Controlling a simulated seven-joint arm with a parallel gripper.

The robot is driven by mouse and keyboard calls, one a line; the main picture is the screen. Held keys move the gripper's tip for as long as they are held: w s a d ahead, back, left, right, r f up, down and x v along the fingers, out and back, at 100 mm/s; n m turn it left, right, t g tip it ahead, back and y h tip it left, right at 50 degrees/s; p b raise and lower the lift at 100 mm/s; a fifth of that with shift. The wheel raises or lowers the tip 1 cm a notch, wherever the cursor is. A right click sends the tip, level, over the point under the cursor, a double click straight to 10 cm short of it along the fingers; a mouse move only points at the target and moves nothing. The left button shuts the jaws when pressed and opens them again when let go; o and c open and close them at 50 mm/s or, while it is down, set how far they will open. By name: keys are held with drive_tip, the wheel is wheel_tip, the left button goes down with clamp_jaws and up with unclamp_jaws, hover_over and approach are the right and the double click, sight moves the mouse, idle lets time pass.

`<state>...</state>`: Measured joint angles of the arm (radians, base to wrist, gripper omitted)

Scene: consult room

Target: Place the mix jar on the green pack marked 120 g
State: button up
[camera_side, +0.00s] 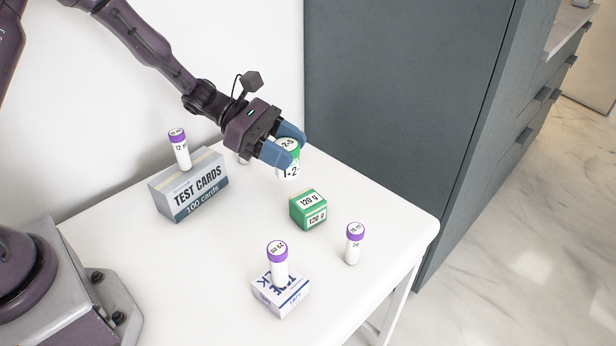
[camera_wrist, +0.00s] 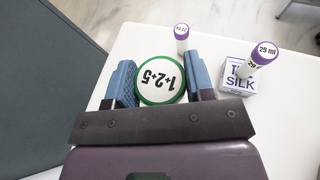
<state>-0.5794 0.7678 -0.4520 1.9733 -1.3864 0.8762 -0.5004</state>
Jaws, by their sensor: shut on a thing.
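The mix jar (camera_side: 289,171) is white with a green band, and its round white top reads 1+2+5 in the wrist view (camera_wrist: 160,77). My gripper (camera_side: 283,147) is shut on it, with one blue finger on each side, also seen in the wrist view (camera_wrist: 160,85). The jar looks upright and raised above the table. The green pack marked 120 g (camera_side: 308,209) stands on the table, below and a little right of the jar in the side view, with its top bare. The pack does not show in the wrist view.
A purple-capped vial (camera_side: 354,244) stands right of the pack. Another vial (camera_side: 279,265) stands on the white silk box (camera_side: 280,297). A third vial (camera_side: 180,151) stands on the test cards box (camera_side: 190,188). A grey cabinet (camera_side: 395,90) rises behind the table.

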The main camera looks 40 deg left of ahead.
drive_tip(key=w+f, duration=0.2)
drive_tip(key=f, duration=0.1)
drive_tip(key=w+f, duration=0.2)
drive_tip(key=shift+w+d+f, duration=0.1)
drive_tip(key=shift+d+f, duration=0.05)
drive_tip(key=shift+d, duration=0.15)
drive_tip(key=shift+w+f, duration=0.15)
drive_tip(key=shift+f, duration=1.55)
drive_tip(key=shift+f, duration=0.2)
drive_tip(key=o, duration=0.9)
drive_tip(key=shift+r, duration=0.1)
